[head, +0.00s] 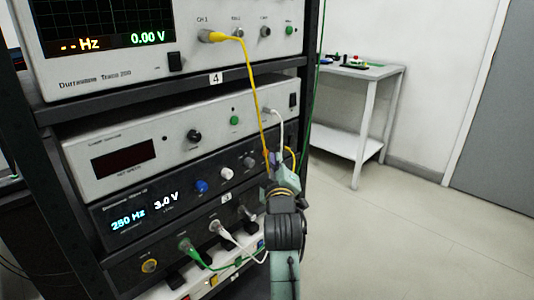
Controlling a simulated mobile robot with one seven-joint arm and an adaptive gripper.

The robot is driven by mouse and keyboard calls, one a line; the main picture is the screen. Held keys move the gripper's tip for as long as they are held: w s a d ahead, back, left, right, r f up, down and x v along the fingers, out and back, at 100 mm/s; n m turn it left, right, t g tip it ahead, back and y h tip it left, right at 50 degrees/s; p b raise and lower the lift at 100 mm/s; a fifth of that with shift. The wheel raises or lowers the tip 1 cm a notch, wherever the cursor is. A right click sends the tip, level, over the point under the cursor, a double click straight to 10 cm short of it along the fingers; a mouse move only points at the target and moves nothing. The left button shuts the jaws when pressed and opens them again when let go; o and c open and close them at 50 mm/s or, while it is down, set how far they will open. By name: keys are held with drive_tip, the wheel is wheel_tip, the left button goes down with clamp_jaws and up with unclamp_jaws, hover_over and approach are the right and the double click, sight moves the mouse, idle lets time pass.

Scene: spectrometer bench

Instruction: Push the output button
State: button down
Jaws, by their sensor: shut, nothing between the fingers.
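The dark generator unit (120,190) in the rack has a lit display reading 250 Hz and 3.0 V. A blue knob (201,187), a white knob (226,174) and a grey knob (249,162) sit in a row on its face. I cannot make out a button marked output; the right end of this panel is hidden behind my arm and gripper. My gripper (272,160) is shut and empty, at the right end of the panel, near the grey knob. Whether it touches the panel I cannot tell.
Above is a pale unit (80,157) with a green button (234,120), and higher an oscilloscope (195,80). A yellow cable (254,90) and a white cable (280,128) hang close to my gripper. A white side table (385,80) stands right; the floor there is clear.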

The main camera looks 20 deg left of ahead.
drive_tip(key=s+d, duration=0.2)
drive_tip(key=d, duration=0.3)
drive_tip(key=shift+d, duration=0.35)
idle(0.3)
